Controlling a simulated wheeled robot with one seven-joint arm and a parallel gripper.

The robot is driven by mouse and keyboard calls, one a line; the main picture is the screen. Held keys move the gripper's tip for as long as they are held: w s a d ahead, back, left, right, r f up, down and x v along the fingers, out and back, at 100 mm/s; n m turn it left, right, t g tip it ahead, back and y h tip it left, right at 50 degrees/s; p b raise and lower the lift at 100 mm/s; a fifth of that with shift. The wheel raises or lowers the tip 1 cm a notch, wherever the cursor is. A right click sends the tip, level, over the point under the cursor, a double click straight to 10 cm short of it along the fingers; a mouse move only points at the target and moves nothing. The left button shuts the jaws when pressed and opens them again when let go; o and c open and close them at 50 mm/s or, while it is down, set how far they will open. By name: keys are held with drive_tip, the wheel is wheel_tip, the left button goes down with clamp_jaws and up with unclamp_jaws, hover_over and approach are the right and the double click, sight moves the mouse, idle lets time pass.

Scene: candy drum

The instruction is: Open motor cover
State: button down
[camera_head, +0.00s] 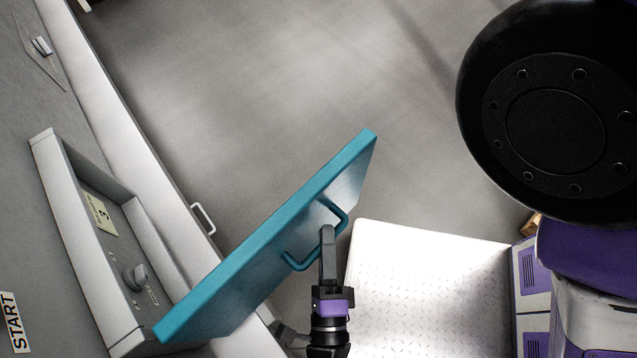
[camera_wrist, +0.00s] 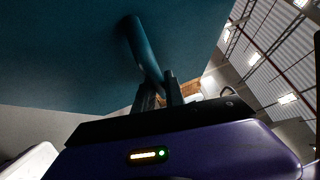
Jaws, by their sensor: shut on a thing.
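The motor cover is a teal hinged panel (camera_head: 245,262). In the head view it stands swung out from a grey box-like housing (camera_head: 62,165), its lower left edge close to the housing's near end. A teal bar handle (camera_head: 296,265) sticks out from the cover's face. My gripper (camera_head: 327,232) is shut on this handle. In the wrist view the teal cover (camera_wrist: 60,55) fills the upper left, and the handle (camera_wrist: 140,48) runs down between my gripper's fingers (camera_wrist: 160,92). The exact contact at the fingertips is partly hidden.
Inside the open housing are a knob (camera_head: 136,277) and a yellow label (camera_head: 99,213) with a "3". A small white handle (camera_head: 203,218) sits on the machine's side. A "START" label (camera_head: 13,322) is at lower left. The grey floor (camera_head: 290,90) beyond the cover is clear.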

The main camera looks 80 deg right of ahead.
drive_tip(key=shift+s+a, duration=0.1)
idle(0.3)
drive_tip(key=c, duration=1.4)
unclamp_jaws()
drive_tip(key=shift+r, duration=0.1)
